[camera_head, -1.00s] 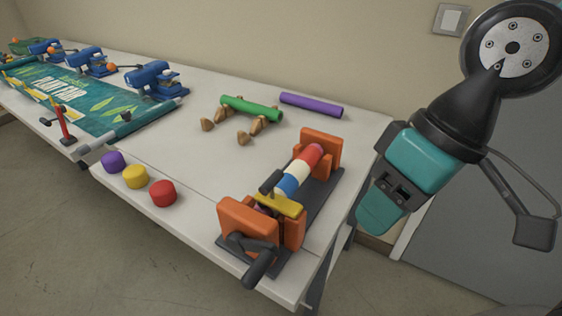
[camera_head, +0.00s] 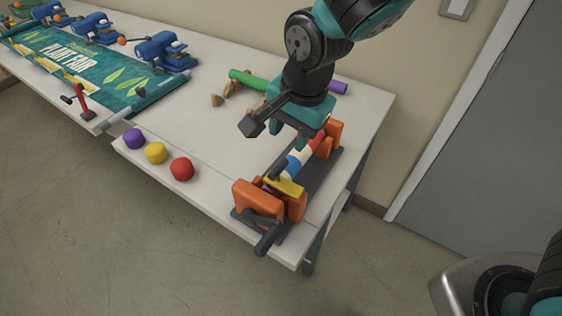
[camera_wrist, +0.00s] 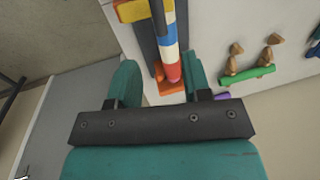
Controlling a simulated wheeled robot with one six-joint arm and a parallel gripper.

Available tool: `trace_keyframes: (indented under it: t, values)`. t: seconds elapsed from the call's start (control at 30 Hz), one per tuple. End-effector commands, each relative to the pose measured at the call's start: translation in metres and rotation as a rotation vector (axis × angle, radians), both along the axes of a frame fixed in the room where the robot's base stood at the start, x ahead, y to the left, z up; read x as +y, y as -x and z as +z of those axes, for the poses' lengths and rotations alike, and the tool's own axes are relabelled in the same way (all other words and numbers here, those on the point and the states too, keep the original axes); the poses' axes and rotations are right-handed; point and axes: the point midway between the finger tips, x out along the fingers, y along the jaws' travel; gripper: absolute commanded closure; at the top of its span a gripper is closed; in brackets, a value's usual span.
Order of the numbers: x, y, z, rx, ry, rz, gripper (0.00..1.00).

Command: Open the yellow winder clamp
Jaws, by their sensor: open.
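The yellow winder clamp (camera_head: 285,187) is a short bar lying across the near part of the winder, beside an orange end block (camera_head: 257,198). A dark handle rises by it. It also shows in the wrist view as a yellow piece (camera_wrist: 132,11) at the top edge. The striped roll (camera_head: 294,166), blue, white and red, runs from the clamp toward the far orange block (camera_head: 334,135). My gripper (camera_head: 292,130) is above the far half of the winder, apart from the clamp. In the wrist view its fingers (camera_wrist: 160,85) are spread and empty, with the roll's end seen between them.
A dark crank (camera_head: 266,238) sticks out at the winder's near end. Purple, yellow and red caps (camera_head: 181,169) stand along the front table edge. The table middle is clear.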

Motion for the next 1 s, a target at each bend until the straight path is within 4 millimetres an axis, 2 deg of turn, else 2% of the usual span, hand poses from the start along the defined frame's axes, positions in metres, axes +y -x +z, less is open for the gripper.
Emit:
trace_keyframes:
  t: [0.3, 0.5, 0.7, 0.93, 0.97, 1.0]
  values:
    - [0.01, -0.008, -0.07, 0.005, 0.004, 0.0, 0.56]
    - [0.015, -0.012, -0.099, 0.002, 0.002, 0.001, 0.56]
    - [0.017, -0.013, -0.111, 0.0, 0.0, 0.001, 0.56]
    - [0.017, -0.013, -0.111, 0.0, 0.0, 0.001, 0.56]
    - [0.017, -0.013, -0.111, 0.0, 0.0, 0.001, 0.58]
    - [0.017, -0.013, -0.111, 0.0, 0.0, 0.001, 0.67]
